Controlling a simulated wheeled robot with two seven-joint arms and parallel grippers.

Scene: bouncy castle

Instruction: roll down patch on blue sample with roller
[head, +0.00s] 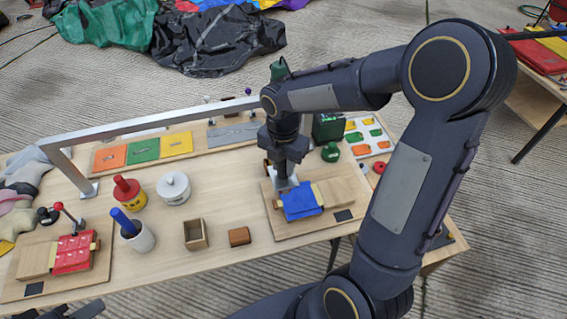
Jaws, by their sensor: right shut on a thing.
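The blue sample (303,203) lies across a wooden block on a board (277,222) at the right of the table. My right gripper (285,168) points down just behind it, shut on the roller, which is mostly hidden by the fingers. A grey metal part shows below the fingers at the back edge of the blue sample; whether it touches is hard to tell. I cannot pick out the patch as separate from the blue sample. Dark parts of my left gripper (76,312) show at the bottom left edge; its fingers are not clear.
A red sample (75,253) lies on another board at left. A cup with a blue handle (139,238), a red-yellow pot (129,194), a white pot (173,188), a wooden box (195,234) and a brown block (239,236) stand between. A metal frame (150,122) spans behind.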

